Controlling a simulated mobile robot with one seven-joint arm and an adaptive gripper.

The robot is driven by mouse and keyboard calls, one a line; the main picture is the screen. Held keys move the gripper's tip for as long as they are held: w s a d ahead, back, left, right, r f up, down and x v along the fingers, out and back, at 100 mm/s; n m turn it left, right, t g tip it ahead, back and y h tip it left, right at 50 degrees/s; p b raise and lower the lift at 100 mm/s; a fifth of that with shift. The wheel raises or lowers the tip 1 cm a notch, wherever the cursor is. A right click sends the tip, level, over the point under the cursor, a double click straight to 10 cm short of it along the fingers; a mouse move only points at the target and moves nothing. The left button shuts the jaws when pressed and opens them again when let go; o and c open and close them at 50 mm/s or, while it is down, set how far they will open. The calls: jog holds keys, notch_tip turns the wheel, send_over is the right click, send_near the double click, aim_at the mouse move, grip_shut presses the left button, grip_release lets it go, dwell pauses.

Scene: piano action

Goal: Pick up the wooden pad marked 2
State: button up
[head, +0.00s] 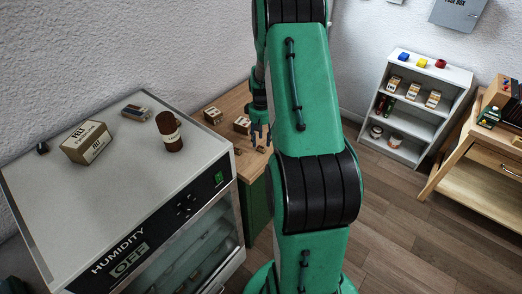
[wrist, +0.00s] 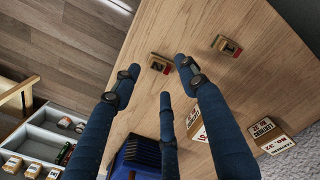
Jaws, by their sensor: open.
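The wooden pad marked 2 (wrist: 158,64) lies on the wooden worktop in the wrist view, at upper centre. It is a small tan block with a red end, and its mark appears turned sideways. My gripper (wrist: 158,80) has three dark blue fingers, spread apart and empty. The pad shows beyond the fingertips, close to the upper right finger; I see no grip on it. A similar pad (wrist: 227,46), seemingly marked 1, lies to the right. In the head view my gripper (head: 260,135) is small and partly behind my arm, over the worktop; the pads are too small to read there.
Cartons (wrist: 263,131) stand on the worktop (head: 225,104) at lower right in the wrist view, near the wall. A dark blue object (wrist: 140,153) is below the fingers. A humidity cabinet (head: 110,225) stands beside the worktop. A white shelf (head: 405,118) is across the floor.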

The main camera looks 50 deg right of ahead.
aim_at(261, 147)
jog(key=shift+f+b, duration=0.35)
jog(key=shift+f, duration=2)
jog(key=c, duration=0.9)
